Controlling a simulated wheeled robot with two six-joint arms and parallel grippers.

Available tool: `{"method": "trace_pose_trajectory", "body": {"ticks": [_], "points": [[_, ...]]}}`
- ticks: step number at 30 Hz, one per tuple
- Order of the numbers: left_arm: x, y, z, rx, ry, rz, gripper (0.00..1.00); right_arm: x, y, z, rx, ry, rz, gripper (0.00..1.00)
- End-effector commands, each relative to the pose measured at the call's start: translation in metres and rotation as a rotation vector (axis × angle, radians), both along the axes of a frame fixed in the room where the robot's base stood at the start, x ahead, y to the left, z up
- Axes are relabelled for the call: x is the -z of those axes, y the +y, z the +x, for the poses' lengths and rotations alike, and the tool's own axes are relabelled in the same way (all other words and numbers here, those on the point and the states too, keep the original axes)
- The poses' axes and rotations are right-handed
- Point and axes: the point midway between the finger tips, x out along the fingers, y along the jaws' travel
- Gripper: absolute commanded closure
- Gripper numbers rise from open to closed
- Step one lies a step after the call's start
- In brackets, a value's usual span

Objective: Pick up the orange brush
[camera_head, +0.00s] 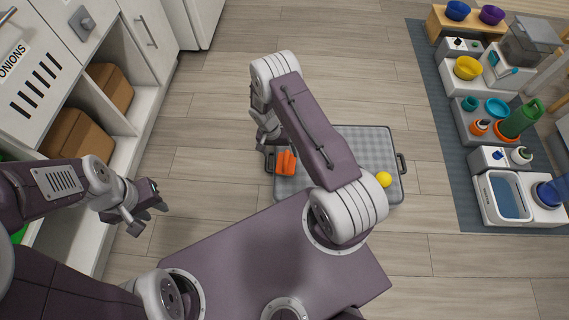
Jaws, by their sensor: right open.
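The orange brush (286,162) lies on the left part of a grey checkered tray (352,140) on the floor. My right arm passes over the tray and hides part of it. My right gripper (270,142) is open, just above and left of the brush in the picture, and appears apart from it. My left gripper (147,216) is far to the left of the tray, by the cabinet, with nothing visible in it. Its jaw opening is unclear.
A yellow ball (384,179) lies on the tray's right side. A white cabinet (85,45) with brown boxes (78,137) stands at left. At right, a blue-grey mat (437,103) holds stands with bowls and bottles. Wooden floor between is clear.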

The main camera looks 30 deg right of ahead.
Motion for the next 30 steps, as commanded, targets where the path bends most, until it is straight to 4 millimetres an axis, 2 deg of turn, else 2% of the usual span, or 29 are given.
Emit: {"method": "trace_pose_trajectory", "body": {"ticks": [7,13,19,24,27,30], "points": [[0.008,0.0,0.0,0.0,-0.001,0.0,0.67,0.009,-0.001,0.0,0.001,-0.001,0.001,0.02],[0.033,0.0,0.0,0.0,0.0,0.0,0.67,0.042,-0.006,-0.004,0.002,0.0,0.0,0.02],[0.037,0.0,0.0,0.0,-0.001,0.0,0.67,0.048,-0.007,-0.006,0.002,-0.002,0.0,0.02],[0.066,0.0,0.0,0.0,0.0,0.0,0.67,0.08,-0.01,-0.013,0.002,0.0,0.0,0.02],[0.076,0.0,0.0,0.0,0.0,0.0,0.67,0.094,-0.013,-0.015,0.002,-0.002,0.0,0.02],[0.074,0.0,0.0,0.0,0.0,0.0,0.67,0.093,-0.014,-0.015,0.001,-0.003,0.0,0.02]]}}
